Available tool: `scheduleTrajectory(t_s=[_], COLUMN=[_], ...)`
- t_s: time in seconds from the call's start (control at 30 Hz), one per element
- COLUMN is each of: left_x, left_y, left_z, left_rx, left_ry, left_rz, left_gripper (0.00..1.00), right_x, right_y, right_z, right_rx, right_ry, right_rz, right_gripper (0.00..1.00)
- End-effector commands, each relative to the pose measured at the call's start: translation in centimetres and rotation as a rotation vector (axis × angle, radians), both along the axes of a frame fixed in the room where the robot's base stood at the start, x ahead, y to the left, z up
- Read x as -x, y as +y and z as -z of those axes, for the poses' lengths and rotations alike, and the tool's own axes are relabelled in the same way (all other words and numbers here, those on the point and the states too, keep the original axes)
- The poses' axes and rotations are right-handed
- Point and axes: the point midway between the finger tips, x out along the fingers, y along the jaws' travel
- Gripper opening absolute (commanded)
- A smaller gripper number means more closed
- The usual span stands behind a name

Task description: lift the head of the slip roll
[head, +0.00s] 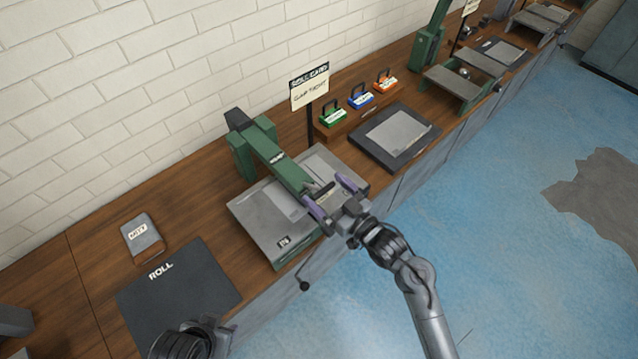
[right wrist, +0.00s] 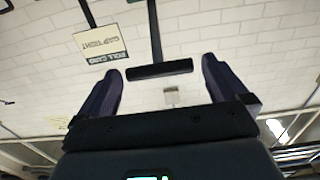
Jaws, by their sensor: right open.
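The slip roll (head: 265,222) is a grey flat bed with a green post at the back. Its head is a long green arm (head: 275,160) reaching forward from the post over the bed. A dark bar handle shows near the head's front end, and in the right wrist view the bar (right wrist: 160,70) lies lengthwise between the fingertips, with a gap on each side. My right gripper (head: 330,197) is open at the front of the head, purple fingers apart. Whether anything touches the bar cannot be told. My left gripper's fingers do not show.
A dark mat marked ROLL (head: 180,295) and a grey labelled block (head: 142,236) lie left. A sign (head: 310,92) stands behind. Green, blue (head: 361,98) and orange tagged locks sit behind a dark tray (head: 420,135).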

Motion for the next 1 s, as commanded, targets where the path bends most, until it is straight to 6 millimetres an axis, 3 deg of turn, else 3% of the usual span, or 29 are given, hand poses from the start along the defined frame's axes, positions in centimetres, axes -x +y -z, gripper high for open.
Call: scheduleTrajectory(t_s=[0.23,0.67,1.0], left_x=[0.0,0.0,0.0], left_y=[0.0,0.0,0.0], left_z=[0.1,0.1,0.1], left_rx=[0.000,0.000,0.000], left_ry=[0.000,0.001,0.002], left_rz=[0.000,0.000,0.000], left_gripper=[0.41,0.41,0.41], right_x=[-2.0,-2.4,-2.4], right_y=[1.9,2.3,2.3], right_z=[0.0,0.0,0.0], right_rx=[-0.001,0.000,0.000], right_ry=[0.001,0.000,0.000], right_rz=[0.000,0.000,0.000], right_gripper=[1.00,1.00,0.48])
